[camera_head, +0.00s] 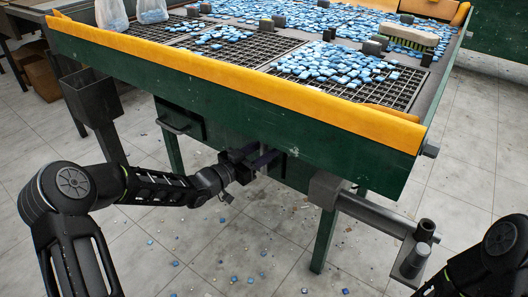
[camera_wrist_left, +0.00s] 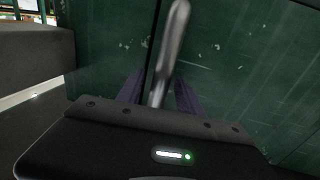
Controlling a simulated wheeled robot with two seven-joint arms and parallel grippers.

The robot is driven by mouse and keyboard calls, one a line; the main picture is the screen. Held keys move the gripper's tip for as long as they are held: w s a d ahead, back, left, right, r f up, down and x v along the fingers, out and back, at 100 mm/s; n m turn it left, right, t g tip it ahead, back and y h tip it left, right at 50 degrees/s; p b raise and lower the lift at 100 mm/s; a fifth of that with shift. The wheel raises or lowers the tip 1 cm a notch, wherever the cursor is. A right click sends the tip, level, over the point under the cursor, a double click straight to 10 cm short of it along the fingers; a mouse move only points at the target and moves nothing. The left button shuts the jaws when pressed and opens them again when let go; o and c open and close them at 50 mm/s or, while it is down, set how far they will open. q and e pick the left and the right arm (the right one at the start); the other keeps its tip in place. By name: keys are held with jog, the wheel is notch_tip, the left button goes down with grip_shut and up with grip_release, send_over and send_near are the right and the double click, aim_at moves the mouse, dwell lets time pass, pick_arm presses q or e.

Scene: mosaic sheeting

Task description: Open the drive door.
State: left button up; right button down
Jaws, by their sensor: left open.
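A dark green panel (camera_wrist_left: 235,70) with scuffs fills most of the left wrist view, with a dark upright seam in it. I cannot tell from the seam which side is the drive door. A grey metal bar handle (camera_wrist_left: 172,45) stands out from it, slightly tilted. My left gripper (camera_head: 262,160) is at the green front under the table. Its two dark fingers (camera_wrist_left: 158,92) are open, one on each side of the handle's lower part. Contact with the handle is not clear. In the head view my gripper hides the handle. My right gripper is out of view.
The green table with a yellow rim (camera_head: 230,78) overhangs my left gripper, with blue tiles (camera_head: 335,65) on its grates. A dark bin (camera_head: 92,97) hangs at the left. A grey pipe (camera_head: 375,212) juts out at the right. Tile bits lie on the floor.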

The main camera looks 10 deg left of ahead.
pick_arm(q)
grip_shut()
dwell(0.4)
dwell(1.0)
